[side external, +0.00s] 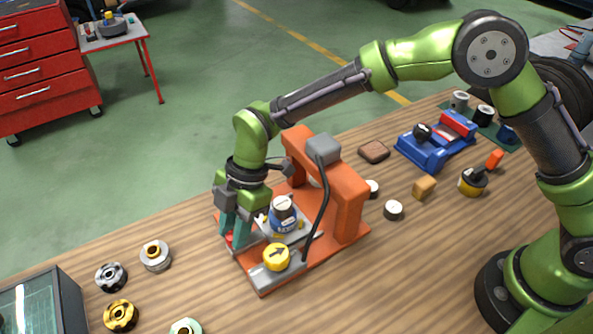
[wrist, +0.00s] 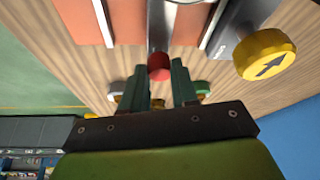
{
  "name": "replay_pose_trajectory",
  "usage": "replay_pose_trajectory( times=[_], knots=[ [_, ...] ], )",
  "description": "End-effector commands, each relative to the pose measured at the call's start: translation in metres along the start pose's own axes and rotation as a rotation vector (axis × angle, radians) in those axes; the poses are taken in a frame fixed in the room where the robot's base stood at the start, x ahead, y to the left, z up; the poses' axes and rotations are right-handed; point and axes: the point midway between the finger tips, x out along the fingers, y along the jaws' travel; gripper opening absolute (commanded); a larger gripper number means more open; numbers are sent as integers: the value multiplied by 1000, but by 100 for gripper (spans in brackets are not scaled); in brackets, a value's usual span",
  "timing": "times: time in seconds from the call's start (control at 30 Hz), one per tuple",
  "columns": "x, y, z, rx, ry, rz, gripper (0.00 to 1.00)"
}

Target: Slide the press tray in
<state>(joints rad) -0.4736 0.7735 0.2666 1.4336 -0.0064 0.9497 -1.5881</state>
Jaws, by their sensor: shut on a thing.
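The orange press (side external: 352,200) stands on the wooden bench with an arch over its base. The silver press tray (side external: 299,238) lies on the base in front of the arch and bears a blue and white round part (side external: 284,216). The tray's handle is a metal rod (wrist: 160,28) ending in a red knob (wrist: 159,67). My gripper (side external: 236,244) is at the tray's outer end, low over the press base. In the wrist view, its teal fingers are shut on the red knob, one on each side. The fingers mostly hide the knob in the side view.
A yellow arrow knob (side external: 276,257) on a grey block sits right beside the tray. A black cable hangs by the arch. Several round parts, including a gold ring (side external: 121,315), lie at the front left.

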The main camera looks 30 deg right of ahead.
Motion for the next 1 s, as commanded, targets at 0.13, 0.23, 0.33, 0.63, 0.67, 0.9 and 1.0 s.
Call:
replay_pose_trajectory(
  times=[0.13,0.23,0.33,0.63,0.67,0.9,1.0],
  knots=[
    [0,1,1,0,-2,2,0],
    [0,1,0,0,-2,2,35],
    [0,1,0,0,-2,2,50],
    [0,0,0,-1,-1,1,54],
    [-1,0,0,-1,-1,1,54],
    [-33,1,0,0,0,5,54],
    [-57,2,0,-1,0,7,54]
  ],
)
